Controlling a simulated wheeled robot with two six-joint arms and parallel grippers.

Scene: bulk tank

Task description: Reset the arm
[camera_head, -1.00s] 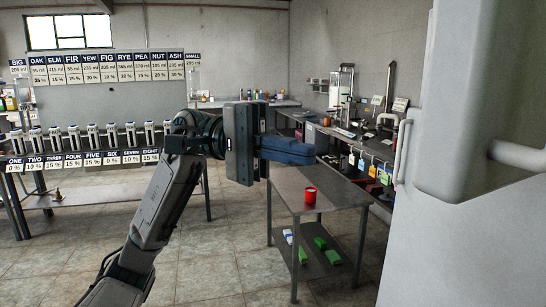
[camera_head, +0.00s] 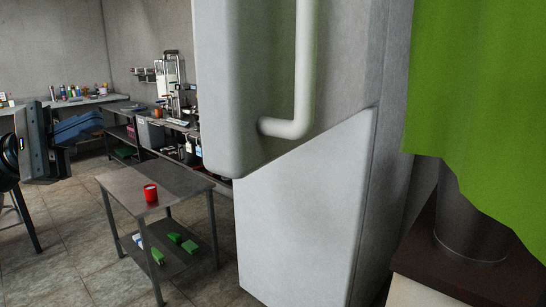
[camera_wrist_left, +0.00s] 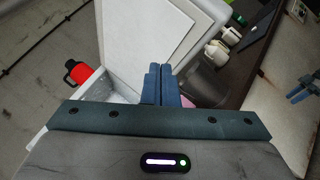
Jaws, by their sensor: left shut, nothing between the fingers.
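My left gripper (camera_head: 88,126) is at the left edge of the head view, its blue fingers pointing right. The fingers are shut together with nothing between them. In the left wrist view the two blue fingers (camera_wrist_left: 162,84) lie side by side in front of a white open box-like thing (camera_wrist_left: 125,78). Most of my left arm is outside the head view.
A metal table (camera_head: 180,185) carries a red cup (camera_head: 151,193), with green blocks (camera_head: 189,246) on its lower shelf. A large pale grey cabinet-like body (camera_head: 300,220) with a handle fills the middle. A green curtain (camera_head: 475,90) hangs at right. Tiled floor (camera_head: 80,240) is open at left.

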